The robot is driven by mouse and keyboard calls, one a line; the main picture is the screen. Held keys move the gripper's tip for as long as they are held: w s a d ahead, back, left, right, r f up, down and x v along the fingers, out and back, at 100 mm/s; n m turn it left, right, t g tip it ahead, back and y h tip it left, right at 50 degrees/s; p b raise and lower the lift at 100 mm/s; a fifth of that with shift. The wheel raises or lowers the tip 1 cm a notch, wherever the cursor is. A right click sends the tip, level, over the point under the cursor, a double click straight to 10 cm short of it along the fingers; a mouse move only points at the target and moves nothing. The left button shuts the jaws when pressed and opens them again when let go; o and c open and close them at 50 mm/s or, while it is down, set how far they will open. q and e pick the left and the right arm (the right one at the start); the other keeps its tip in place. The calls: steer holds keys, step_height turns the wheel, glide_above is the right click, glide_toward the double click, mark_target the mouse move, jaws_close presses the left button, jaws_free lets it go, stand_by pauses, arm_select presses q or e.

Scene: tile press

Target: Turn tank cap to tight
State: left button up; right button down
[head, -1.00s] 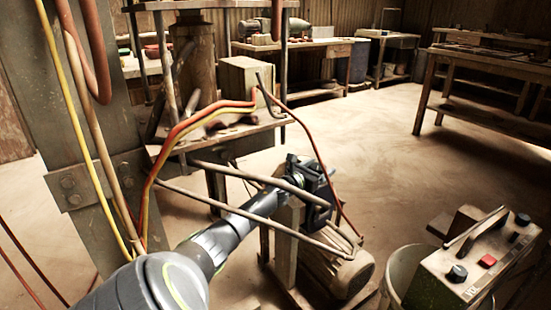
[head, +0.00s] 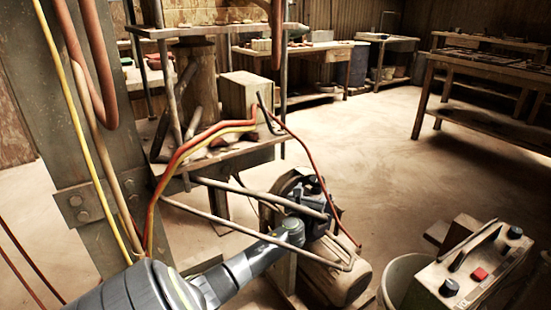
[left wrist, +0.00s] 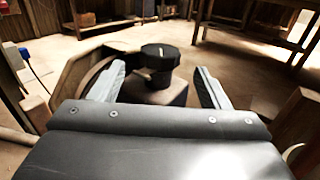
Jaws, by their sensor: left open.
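The tank cap (left wrist: 160,56) is a round black knob with a pale mark on its top. It sits upright on a dark block-like neck (left wrist: 153,90) in the left wrist view. My left gripper (left wrist: 159,72) is open, its two pale fingers spread left and right with the cap between and slightly beyond them. No finger visibly touches it. In the head view my left gripper (head: 308,202) is low by the pump machine, partly behind metal bars; the cap is hard to make out there. My right gripper is not in view.
Bent metal bars (head: 245,231) and orange and yellow hoses (head: 185,152) cross near my left arm. A motor (head: 335,280) lies below the gripper. A control box (head: 470,270) with a red button and a bucket (head: 397,278) stand at right. The floor beyond is open.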

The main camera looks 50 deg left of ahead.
arm_select(q)
steer(key=p+v, duration=0.3)
steer(key=v, duration=0.8)
steer(key=s+f+n+g+h+p, duration=0.1)
steer(key=s+f+n+g+p, duration=0.2)
steer(key=s+f+n+p, duration=0.2)
steer(key=s+f+n+g+h+p, duration=0.1)
steer(key=s+f+n+g+p, duration=0.2)
steer(key=f, duration=0.7)
steer(key=shift+s+d+f+n+g+h+p, duration=0.15)
steer(key=shift+s+d+n+g+h+p, duration=0.2)
steer(key=shift+s+n+p, duration=0.95)
steer(key=shift+w+n+b, duration=0.3)
steer(key=shift+w+b, duration=0.05)
